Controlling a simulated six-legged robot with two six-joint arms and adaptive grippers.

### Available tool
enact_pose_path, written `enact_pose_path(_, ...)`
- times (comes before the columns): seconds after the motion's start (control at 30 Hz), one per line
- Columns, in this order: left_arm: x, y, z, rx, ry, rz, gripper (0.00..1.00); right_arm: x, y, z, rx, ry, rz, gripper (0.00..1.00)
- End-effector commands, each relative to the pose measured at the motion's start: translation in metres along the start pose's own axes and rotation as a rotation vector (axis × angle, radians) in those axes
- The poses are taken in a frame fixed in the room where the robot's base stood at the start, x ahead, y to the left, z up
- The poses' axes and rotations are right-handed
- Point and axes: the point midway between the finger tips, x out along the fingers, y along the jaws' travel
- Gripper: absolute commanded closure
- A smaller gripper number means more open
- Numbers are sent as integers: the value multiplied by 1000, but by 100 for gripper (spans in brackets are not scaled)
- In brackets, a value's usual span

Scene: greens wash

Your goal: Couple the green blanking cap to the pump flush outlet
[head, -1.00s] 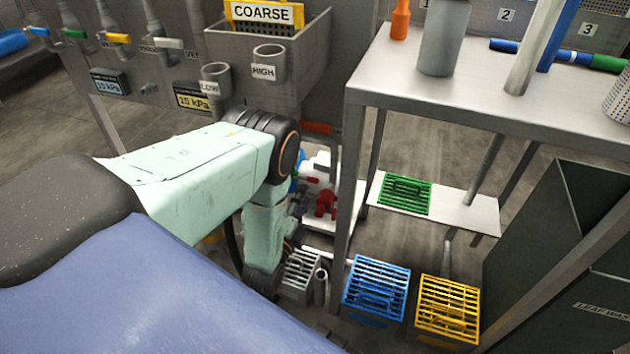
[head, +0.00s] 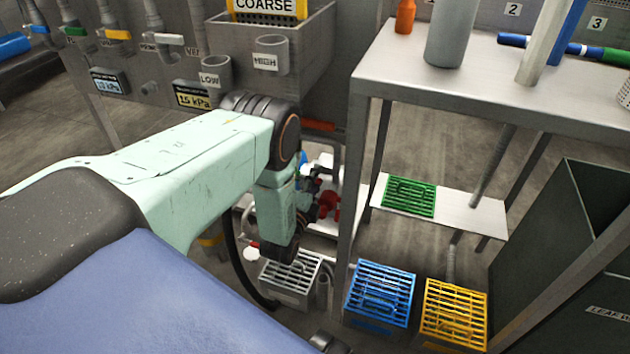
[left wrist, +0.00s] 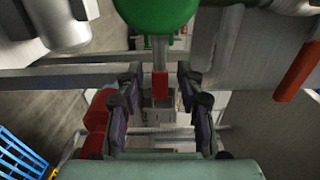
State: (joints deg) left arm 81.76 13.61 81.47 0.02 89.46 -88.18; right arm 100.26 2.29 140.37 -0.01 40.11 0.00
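My left gripper (left wrist: 160,103) is open in the left wrist view, its dark fingers apart on either side of a short red piece (left wrist: 160,85). That piece sits at the end of a grey rod under a large green rounded thing (left wrist: 158,14); I cannot tell whether this is the blanking cap. No contact with the fingers shows. In the head view my left gripper (head: 312,183) is partly hidden behind my arm, close to the red fitting (head: 328,203) on the low pump equipment. I cannot pick out the flush outlet. My right gripper is not in view.
A steel table (head: 480,98) and its leg stand right of my arm. Grey (head: 291,276), blue (head: 381,292) and yellow (head: 454,312) slatted crates sit low beside it. A green grate (head: 409,197) lies on the lower shelf. A red bar (left wrist: 298,70) shows at the right in the wrist view.

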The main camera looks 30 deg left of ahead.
Motion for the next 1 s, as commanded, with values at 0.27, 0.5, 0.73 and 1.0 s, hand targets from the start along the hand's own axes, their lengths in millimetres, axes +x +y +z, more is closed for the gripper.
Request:
enact_pose_path(0.27,0,0,0,0,0,0,82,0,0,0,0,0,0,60)
enact_pose_path(0.5,0,0,0,0,-1,0,100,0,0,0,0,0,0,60)
enact_pose_path(0.73,-1,0,0,0,0,1,100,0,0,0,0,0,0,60)
enact_pose_path(1.0,-4,0,2,0,46,2,100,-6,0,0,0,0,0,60)
